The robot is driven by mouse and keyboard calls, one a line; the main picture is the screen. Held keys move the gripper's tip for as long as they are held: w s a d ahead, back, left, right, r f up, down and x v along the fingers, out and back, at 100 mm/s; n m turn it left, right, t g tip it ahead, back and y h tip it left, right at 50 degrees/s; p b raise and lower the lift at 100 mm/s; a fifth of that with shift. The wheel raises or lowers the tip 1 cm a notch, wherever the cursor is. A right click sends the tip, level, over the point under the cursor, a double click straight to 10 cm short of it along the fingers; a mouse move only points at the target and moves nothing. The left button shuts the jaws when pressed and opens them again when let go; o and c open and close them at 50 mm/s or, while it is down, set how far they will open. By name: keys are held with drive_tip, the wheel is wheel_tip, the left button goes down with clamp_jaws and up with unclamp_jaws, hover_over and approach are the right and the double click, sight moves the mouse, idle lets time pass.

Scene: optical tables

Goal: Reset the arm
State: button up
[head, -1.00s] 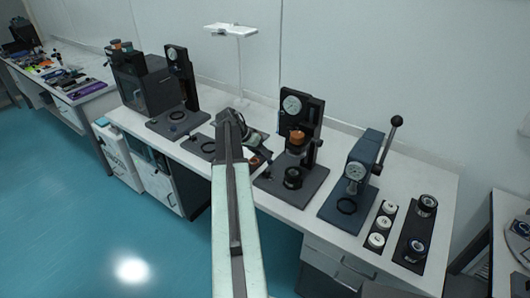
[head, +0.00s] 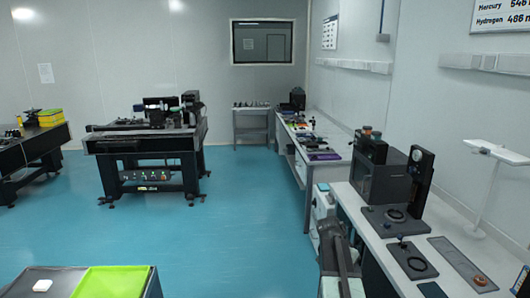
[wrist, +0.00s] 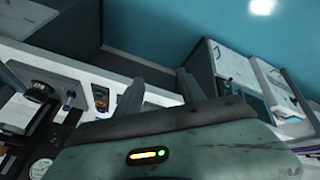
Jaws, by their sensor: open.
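My arm (head: 343,262) shows in the head view at the lower right of centre, beside the front edge of the right-hand bench. My gripper (wrist: 161,87) shows in the wrist view with its two grey fingers apart and nothing between them. Behind the fingers lie the white bench edge and a dark gap below it. The arm's far end is small and unclear in the head view.
The white bench (head: 378,238) carries a dark boxy instrument (head: 380,178), a gauge stand (head: 419,178) and a white lamp-like stand (head: 487,190). A dark optical table (head: 145,145) stands further back. A green-topped unit (head: 112,283) is at lower left. Blue floor between is clear.

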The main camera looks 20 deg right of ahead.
drive_tip(key=w+a+f+n+t+y, duration=0.1)
drive_tip(key=w+a+n, duration=0.1)
drive_tip(key=a, duration=0.6)
drive_tip(key=w+a+n, duration=0.2)
drive_tip(key=a, duration=0.6)
drive_tip(key=s+a+n+y, duration=0.2)
drive_tip(key=a+n, duration=0.3)
drive_tip(key=a, duration=0.7)
drive_tip(key=s+a+f+n+y, duration=0.1)
drive_tip(key=s+a+n, duration=0.3)
drive_tip(key=a, duration=0.8)
drive_tip(key=shift+f+n+y, duration=0.3)
drive_tip(key=shift+n+y, duration=0.1)
drive_tip(key=shift+y, duration=0.3)
drive_tip(key=shift+s+d, duration=0.1)
